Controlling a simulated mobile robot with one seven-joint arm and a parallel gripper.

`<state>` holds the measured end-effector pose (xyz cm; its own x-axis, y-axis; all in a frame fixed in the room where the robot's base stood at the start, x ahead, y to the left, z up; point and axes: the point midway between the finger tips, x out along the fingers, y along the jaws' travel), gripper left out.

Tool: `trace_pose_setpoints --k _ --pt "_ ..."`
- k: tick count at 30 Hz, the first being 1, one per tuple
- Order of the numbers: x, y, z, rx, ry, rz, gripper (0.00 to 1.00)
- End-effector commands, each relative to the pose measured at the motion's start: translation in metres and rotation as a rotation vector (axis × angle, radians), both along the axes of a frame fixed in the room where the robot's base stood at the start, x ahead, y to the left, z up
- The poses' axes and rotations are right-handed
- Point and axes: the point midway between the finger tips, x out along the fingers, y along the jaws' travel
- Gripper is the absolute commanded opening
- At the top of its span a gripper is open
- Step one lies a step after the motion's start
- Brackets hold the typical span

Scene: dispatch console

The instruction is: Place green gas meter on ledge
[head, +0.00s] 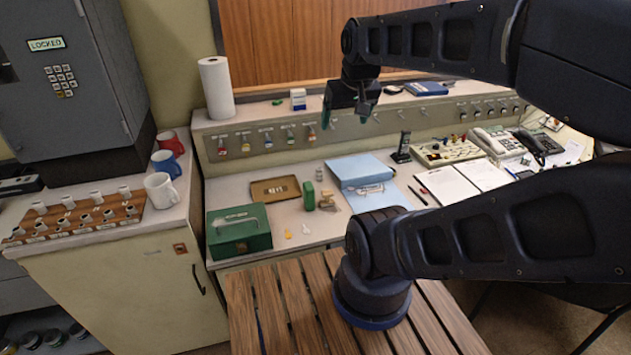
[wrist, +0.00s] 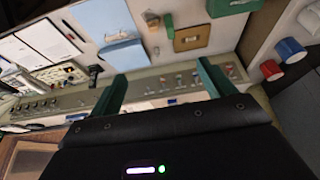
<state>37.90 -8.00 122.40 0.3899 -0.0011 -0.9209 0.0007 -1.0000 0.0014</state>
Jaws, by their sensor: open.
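A small green block, which looks like the gas meter (head: 309,195), stands upright on the desk beside a tan-brass item; it also shows in the wrist view (wrist: 169,27). Its markings are too small to read. The ledge (head: 255,112) is the long beige top of the raised panel behind the desk. My gripper (head: 345,112) hangs in front of this panel, above and behind the green block and apart from it. In the wrist view my gripper (wrist: 160,82) shows two green fingers spread wide with nothing between them.
A green cash box (head: 239,230), a brown tray (head: 275,190) and a blue folder (head: 358,169) surround the block. Mugs (head: 161,190) stand left.

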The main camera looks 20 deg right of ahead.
Motion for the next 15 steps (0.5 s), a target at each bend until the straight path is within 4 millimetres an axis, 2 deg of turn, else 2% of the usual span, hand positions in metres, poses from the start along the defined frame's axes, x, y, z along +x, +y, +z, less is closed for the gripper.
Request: trace_pose_setpoints --k 8,15 --pt "0.008 0.001 -0.004 0.017 0.012 -0.031 0.82" --pt "0.049 0.004 -0.026 0.105 0.07 -0.209 0.82"
